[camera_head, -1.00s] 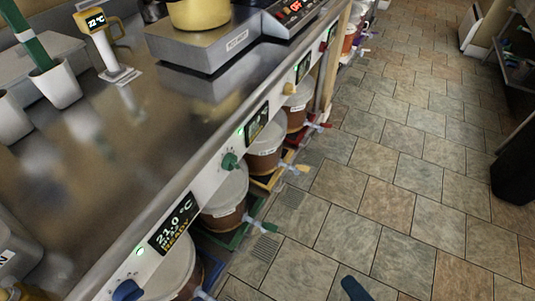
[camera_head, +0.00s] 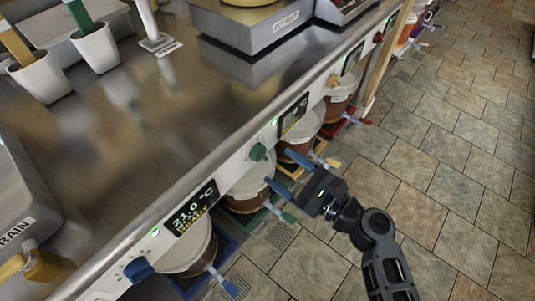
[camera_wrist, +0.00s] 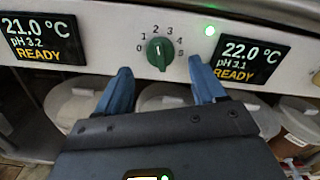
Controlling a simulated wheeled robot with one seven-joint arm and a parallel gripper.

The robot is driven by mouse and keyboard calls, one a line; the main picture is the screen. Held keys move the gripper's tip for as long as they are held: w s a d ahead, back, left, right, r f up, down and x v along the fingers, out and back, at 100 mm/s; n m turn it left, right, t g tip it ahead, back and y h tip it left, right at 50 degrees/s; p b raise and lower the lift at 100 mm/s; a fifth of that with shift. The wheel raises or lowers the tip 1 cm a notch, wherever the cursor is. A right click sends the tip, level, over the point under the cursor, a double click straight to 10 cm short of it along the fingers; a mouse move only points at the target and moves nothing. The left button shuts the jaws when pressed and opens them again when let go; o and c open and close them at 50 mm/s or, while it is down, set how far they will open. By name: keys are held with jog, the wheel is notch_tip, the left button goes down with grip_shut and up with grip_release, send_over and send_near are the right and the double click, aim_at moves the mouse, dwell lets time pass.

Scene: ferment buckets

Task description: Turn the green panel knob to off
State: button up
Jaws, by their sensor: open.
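The green panel knob (camera_head: 258,152) sits on the pale front panel below the steel counter edge. In the wrist view the green knob (camera_wrist: 160,53) shows a dial marked 0 to 5 around it, with its white pointer mark roughly vertical; the exact setting is hard to tell. My gripper (camera_head: 287,172) is in front of the panel, its blue fingers toward the knob. In the wrist view my gripper (camera_wrist: 158,82) has its fingers spread wide, one to each side below the knob. The fingers are apart from the knob, with nothing between them.
Displays (camera_wrist: 40,40) and (camera_wrist: 248,60) flank the knob, reading 21.0 °C and 22.0 °C, READY. A blue knob (camera_head: 138,269) is nearer on the panel. Lidded buckets (camera_head: 246,188) with taps stand below. The tiled floor (camera_head: 440,190) at right is clear.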

aim_at(265, 157)
jog(key=shift+x, duration=2.75)
jog(key=shift+c, duration=0.3)
jog(key=c, duration=1)
jog(key=shift+o, duration=0.2)
